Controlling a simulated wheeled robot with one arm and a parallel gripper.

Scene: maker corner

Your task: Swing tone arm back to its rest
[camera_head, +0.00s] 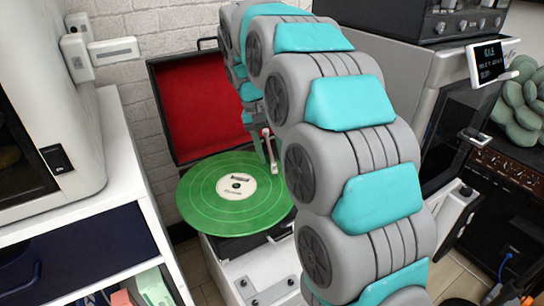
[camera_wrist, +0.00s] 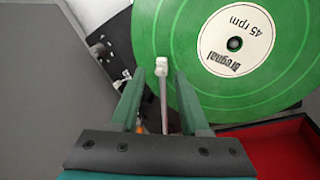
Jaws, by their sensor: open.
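The record player is an open case with a red-lined lid (camera_head: 206,105) standing up behind a green record (camera_head: 205,200). The record also fills the upper right of the wrist view (camera_wrist: 285,80), with a cream label. The tone arm (camera_head: 268,146) is a thin light rod at the record's right side. In the wrist view the tone arm (camera_wrist: 163,100) has a white head end over the record's edge. My gripper (camera_wrist: 160,95) is open, with one green finger on each side of the tone arm. Contact cannot be told. The tone arm's rest is not clearly visible.
A white cabinet (camera_head: 100,160) with a grey machine on it stands at left. A grey machine (camera_head: 420,75) with a small display stands at right. A dark plate with small controls (camera_wrist: 112,55) lies beside the record. My arm hides part of the player.

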